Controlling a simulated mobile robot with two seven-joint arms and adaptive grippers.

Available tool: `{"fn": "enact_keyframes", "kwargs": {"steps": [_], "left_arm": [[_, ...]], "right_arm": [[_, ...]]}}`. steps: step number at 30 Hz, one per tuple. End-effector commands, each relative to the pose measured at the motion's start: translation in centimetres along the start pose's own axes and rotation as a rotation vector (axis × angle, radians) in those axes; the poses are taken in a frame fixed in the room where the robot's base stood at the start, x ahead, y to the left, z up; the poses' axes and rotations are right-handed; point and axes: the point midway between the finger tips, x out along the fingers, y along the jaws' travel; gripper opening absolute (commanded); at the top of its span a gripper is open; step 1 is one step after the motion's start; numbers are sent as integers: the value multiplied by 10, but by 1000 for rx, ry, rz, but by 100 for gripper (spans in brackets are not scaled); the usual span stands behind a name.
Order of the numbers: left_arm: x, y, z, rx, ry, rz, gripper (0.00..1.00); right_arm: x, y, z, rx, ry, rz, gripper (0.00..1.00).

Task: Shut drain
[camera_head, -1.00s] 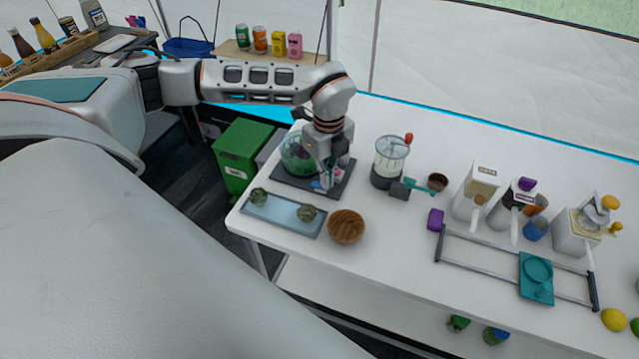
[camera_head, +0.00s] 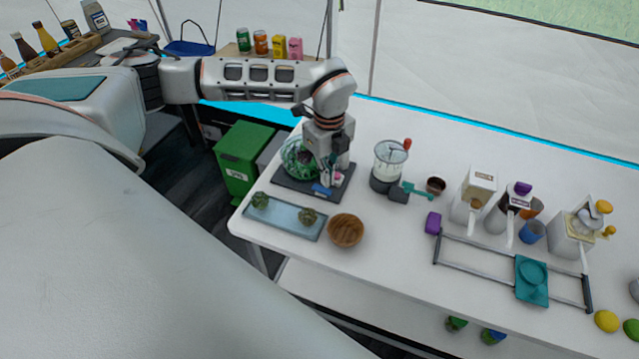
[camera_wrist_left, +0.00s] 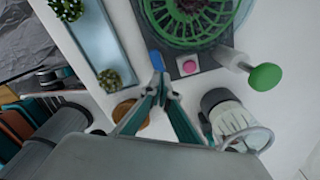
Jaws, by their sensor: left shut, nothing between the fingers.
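A round green slatted device (camera_head: 297,158) stands on a dark square base (camera_head: 296,190) at the left end of the white table. In the left wrist view its green basket (camera_wrist_left: 190,14) is at the top. A blue tab (camera_wrist_left: 157,60) sits at the base's near edge, beside a pink round button (camera_wrist_left: 189,67); the tab also shows in the head view (camera_head: 321,190). I cannot tell for sure which part is the drain. My left gripper (camera_head: 328,180) is low over the base's front right corner. Its fingers (camera_wrist_left: 164,84) are together and empty, close to the blue tab; contact is unclear.
A light blue tray (camera_head: 284,218) with two green plants and a wooden bowl (camera_head: 345,231) stand in front of the base. A blender-like jar (camera_head: 389,163) is close on the right. Dispensers and a sliding rail frame stand further right.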

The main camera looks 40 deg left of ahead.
Motion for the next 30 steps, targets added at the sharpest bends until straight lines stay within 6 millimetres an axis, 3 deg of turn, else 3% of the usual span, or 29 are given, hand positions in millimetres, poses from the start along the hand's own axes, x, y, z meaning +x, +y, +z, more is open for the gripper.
{"fn": "enact_keyframes", "kwargs": {"steps": [15, 30], "left_arm": [[-39, 0, 0, 0, 0, 0, 0], [-40, 0, 0, 0, 0, 0, 0]], "right_arm": [[-16, 3, -24, 0, 2, 0, 40], [-16, 4, -25, 0, 4, 1, 40]]}}
